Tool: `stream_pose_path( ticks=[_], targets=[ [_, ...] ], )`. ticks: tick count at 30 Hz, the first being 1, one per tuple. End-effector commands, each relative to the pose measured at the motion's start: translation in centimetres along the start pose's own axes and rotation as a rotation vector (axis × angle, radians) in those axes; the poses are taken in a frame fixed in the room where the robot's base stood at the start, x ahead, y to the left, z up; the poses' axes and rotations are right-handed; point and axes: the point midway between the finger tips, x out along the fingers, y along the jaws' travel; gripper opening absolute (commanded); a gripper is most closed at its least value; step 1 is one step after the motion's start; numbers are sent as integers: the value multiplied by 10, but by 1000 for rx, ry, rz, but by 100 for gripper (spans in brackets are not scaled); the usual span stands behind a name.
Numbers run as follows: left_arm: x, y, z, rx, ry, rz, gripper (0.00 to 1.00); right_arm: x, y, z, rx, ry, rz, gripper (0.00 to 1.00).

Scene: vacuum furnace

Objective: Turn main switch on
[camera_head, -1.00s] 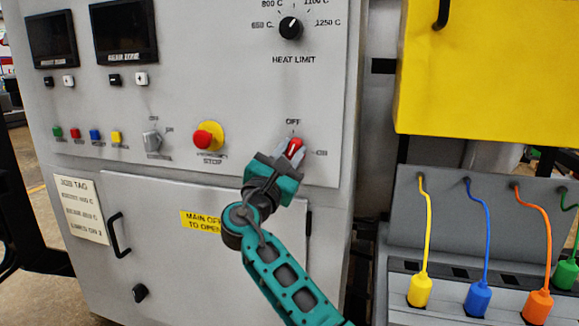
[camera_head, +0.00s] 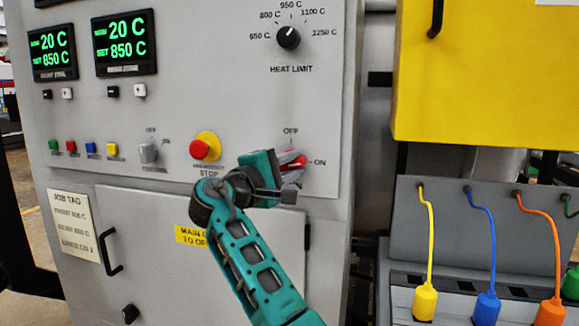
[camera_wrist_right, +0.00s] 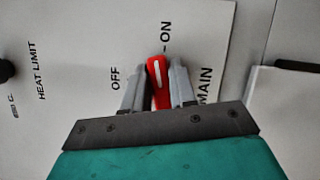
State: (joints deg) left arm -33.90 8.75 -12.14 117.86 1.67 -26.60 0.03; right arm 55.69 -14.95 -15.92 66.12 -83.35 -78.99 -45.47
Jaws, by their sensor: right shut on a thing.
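The main switch is a red rotary handle (camera_head: 294,162) on the grey panel, between an OFF mark above it and an ON mark to its right. It points toward ON. In the right wrist view the red handle (camera_wrist_right: 157,80), with a white line on it, lines up with the ON mark. My right gripper (camera_head: 287,175) is shut on the handle. In the right wrist view its two fingers (camera_wrist_right: 159,88) sit on either side of the handle. My left gripper is not in view.
Two displays (camera_head: 126,43) show green 20 C and 850 C readings. A heat limit knob (camera_head: 289,38), a red emergency stop button (camera_head: 199,150) and several small buttons share the panel. A yellow box (camera_head: 480,80) and colored plugs (camera_head: 425,300) stand at right.

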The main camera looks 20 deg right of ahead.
Motion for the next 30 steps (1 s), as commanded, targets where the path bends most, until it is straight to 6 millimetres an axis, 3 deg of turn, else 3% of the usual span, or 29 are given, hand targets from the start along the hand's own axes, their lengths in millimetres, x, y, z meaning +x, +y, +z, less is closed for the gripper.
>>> stream_pose_path(
  ticks=[12, 30],
  targets=[
    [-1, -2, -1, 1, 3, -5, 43, 0, -2, 0, 203, 0, -86, 0],
    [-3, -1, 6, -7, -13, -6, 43, 0, -3, 0, 243, 0, -102, 0]
  ],
)
